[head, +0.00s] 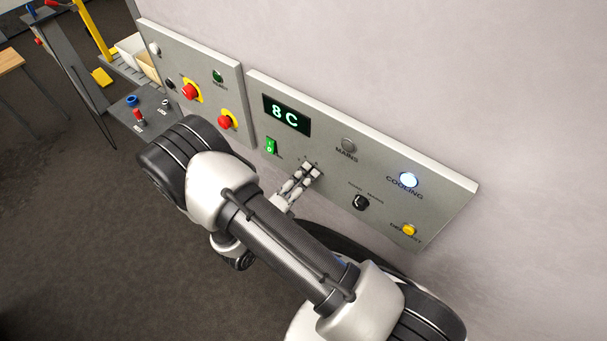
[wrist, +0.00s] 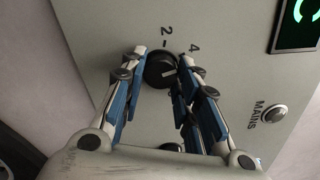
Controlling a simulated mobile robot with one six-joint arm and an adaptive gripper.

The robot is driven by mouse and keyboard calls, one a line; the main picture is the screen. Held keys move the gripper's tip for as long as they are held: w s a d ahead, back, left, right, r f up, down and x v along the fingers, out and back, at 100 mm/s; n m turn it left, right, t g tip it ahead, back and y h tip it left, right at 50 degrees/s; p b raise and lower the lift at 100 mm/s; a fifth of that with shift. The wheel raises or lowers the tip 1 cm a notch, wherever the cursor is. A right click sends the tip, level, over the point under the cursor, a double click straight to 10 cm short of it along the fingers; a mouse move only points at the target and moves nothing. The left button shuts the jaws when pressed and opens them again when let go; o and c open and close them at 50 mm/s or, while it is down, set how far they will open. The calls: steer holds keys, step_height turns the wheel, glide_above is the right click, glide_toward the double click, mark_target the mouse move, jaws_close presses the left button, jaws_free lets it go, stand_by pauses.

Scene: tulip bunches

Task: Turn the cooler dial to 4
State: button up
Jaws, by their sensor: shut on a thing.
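The cooler dial (wrist: 160,68) is a round black knob on the grey panel, with the numbers 2 and 4 printed near it in the wrist view. My gripper (wrist: 161,62) has its two blue-padded fingers on either side of the dial and is shut on it. A pale mark shows on the dial's face, but I cannot tell surely which number it points to. In the head view my gripper (head: 311,171) reaches the panel below the display, and its fingers hide the dial.
The cooler panel (head: 455,190) carries a display (head: 286,115) reading 8 C, a green switch (head: 271,146), a MAINS lamp (head: 348,145), a lit COOLING lamp (head: 408,180), a black selector (head: 361,202) and a yellow button (head: 408,230). Another panel with red buttons (head: 190,91) is at left.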

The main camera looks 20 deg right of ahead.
steer(key=shift+n, duration=1)
steer(key=shift+p, duration=0.3)
steer(key=o, duration=1.1)
steer(key=v, duration=1.2)
